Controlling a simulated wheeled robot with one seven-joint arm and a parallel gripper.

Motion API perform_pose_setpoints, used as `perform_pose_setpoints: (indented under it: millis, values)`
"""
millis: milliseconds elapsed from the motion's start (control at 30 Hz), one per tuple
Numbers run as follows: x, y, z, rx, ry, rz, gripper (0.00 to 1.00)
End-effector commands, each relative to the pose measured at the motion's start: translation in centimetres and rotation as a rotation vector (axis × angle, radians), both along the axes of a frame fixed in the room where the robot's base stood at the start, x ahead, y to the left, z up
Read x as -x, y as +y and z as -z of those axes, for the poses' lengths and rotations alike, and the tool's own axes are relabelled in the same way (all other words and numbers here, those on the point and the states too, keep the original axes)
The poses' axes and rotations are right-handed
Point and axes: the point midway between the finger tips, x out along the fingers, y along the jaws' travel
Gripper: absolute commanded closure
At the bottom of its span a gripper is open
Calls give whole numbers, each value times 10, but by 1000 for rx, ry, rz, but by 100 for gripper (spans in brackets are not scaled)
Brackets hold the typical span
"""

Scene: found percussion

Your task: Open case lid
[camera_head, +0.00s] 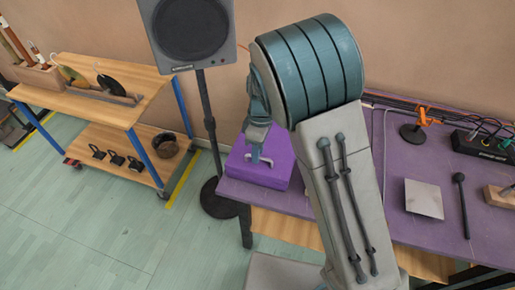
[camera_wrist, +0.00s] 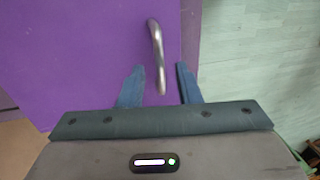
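The purple case (camera_head: 262,172) sits at the left end of the purple-topped table, and its lid looks shut. Its flat purple top (camera_wrist: 75,60) fills much of the wrist view. A curved silver handle (camera_wrist: 156,48) stands on the lid near its right edge in the wrist view. My gripper (camera_wrist: 160,72) is open above the lid, with its blue fingers on either side of the handle's near end. I see gaps between handle and fingers. In the head view my arm hides part of the case and gripper.
The purple table (camera_head: 405,165) holds a pale square plate (camera_head: 424,198), a black mallet (camera_head: 461,200) and a power strip (camera_head: 482,147).

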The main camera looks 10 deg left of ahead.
Motion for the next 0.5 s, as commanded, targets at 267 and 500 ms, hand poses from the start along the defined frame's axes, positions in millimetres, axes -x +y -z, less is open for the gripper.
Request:
perform_pose_setpoints:
  millis: [267,500]
  values:
    - [0,0,0,0,0,0,89]
    - [0,0,0,0,1,0,100]
